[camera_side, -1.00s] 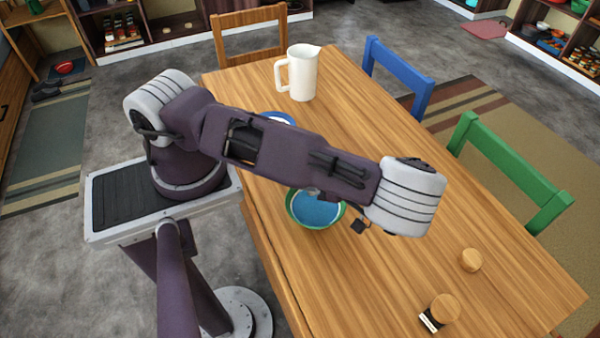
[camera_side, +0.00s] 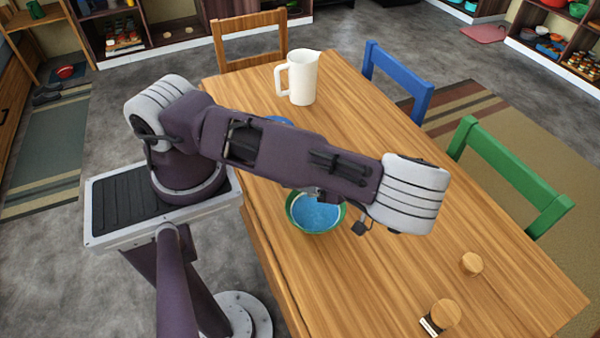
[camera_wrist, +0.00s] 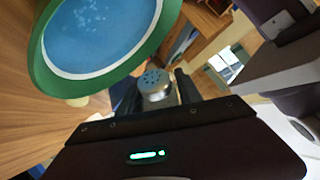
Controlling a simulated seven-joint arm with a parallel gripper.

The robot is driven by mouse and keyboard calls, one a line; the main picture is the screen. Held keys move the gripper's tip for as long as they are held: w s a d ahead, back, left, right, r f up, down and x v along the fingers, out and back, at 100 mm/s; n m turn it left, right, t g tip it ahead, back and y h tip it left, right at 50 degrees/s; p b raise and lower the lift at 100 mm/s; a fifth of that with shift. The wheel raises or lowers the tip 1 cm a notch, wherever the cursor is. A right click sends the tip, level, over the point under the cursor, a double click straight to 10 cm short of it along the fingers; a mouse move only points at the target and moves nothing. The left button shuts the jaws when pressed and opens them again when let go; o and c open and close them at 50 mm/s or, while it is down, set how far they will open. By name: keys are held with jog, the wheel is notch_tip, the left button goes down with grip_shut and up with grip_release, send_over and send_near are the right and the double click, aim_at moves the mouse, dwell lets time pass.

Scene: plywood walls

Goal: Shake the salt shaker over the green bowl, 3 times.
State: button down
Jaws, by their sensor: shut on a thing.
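The green bowl (camera_side: 316,212) stands on the table near its left edge, partly behind my arm in the side view. In the wrist view the bowl (camera_wrist: 120,72) fills the upper left. Its inside is blue with a pale ring, and small whitish specks lie in it. My gripper (camera_wrist: 157,92) is shut on the salt shaker (camera_wrist: 155,80), whose metal holed cap shows between the fingers, close to the bowl's rim in the picture. The shaker's body is mostly hidden, and the side view hides it behind my arm.
A white jug (camera_side: 302,77) stands at the far end of the table (camera_side: 400,170). A blue thing (camera_side: 279,120) is mostly hidden behind my arm. Blue (camera_side: 397,80) and green (camera_side: 508,175) chairs line the right side.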

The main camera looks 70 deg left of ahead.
jog(key=shift+f, duration=0.5)
jog(key=shift+r, duration=1.8)
